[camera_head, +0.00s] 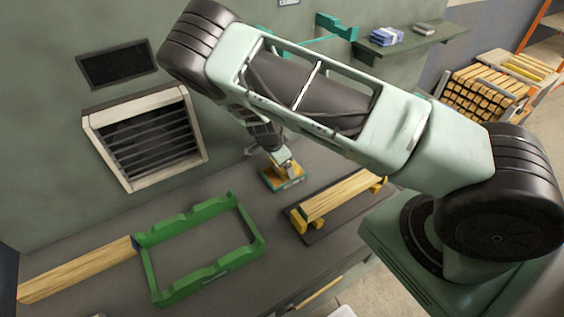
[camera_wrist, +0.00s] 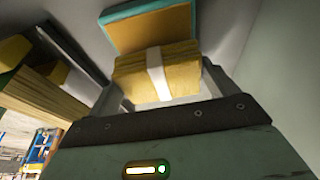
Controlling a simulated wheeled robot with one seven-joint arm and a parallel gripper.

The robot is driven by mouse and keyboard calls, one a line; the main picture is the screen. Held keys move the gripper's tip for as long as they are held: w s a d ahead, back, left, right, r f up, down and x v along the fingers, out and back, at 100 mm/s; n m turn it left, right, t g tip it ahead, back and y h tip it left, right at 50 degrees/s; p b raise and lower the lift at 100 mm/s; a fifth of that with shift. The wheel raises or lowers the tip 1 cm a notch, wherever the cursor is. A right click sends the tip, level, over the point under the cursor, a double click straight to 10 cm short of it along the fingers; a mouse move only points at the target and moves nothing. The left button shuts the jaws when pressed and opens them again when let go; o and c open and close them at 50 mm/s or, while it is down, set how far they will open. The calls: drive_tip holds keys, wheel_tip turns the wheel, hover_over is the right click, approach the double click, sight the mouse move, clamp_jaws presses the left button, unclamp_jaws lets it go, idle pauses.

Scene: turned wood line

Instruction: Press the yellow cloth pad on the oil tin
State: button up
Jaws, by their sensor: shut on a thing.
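The yellow cloth pad (camera_wrist: 185,68), with a white band around it, sits between the fingers of my gripper (camera_wrist: 162,88) in the wrist view. My gripper (camera_head: 281,158) is shut on it and points down at the bench in the head view. The oil tin (camera_wrist: 145,10) is a shallow teal-rimmed tray with an amber inside, just beyond the pad. In the head view the oil tin (camera_head: 290,187) lies on the bench directly under my gripper. The pad is low over the tin; I cannot tell if it touches the oil surface.
A green frame (camera_head: 205,285) lies left of the tin, with a wooden board (camera_head: 75,272) at its far left. A wooden piece (camera_head: 340,196) rests on yellow supports over a dark mat (camera_head: 312,237) to the right. A wall vent (camera_head: 145,135) is behind. Bare bench lies between.

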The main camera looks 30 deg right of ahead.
drive_tip(key=shift+f+b, duration=0.55)
idle(1.9)
